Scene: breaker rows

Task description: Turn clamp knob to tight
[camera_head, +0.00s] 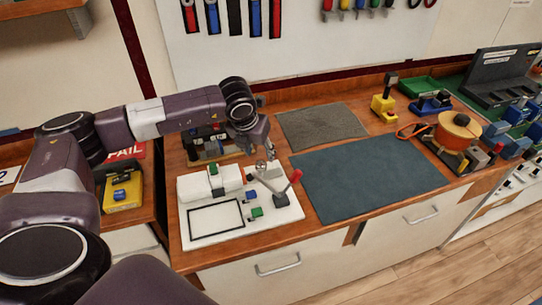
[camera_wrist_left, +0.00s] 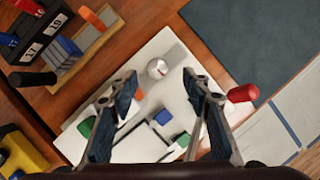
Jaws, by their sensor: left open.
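A small silver round knob (camera_wrist_left: 157,68) stands on a white fixture board (camera_wrist_left: 176,55). In the head view the knob (camera_head: 261,166) is small and partly hidden beneath my left gripper (camera_head: 262,150). My left gripper also shows in the left wrist view (camera_wrist_left: 160,82), its two dark fingers spread wide and empty. The knob appears between and just beyond the fingertips there; I cannot tell its exact gap from them. A metal lever with a red handle (camera_head: 295,176) stands beside the knob on the board (camera_head: 240,227). My right gripper is not in view.
Green and blue blocks (camera_head: 253,201) sit on the board. A labelled rack (camera_head: 208,140) stands behind it. A teal mat (camera_head: 370,175) to the right is clear. A yellow bin (camera_head: 122,190) is at left; an orange-topped spool (camera_head: 458,128) stands at right.

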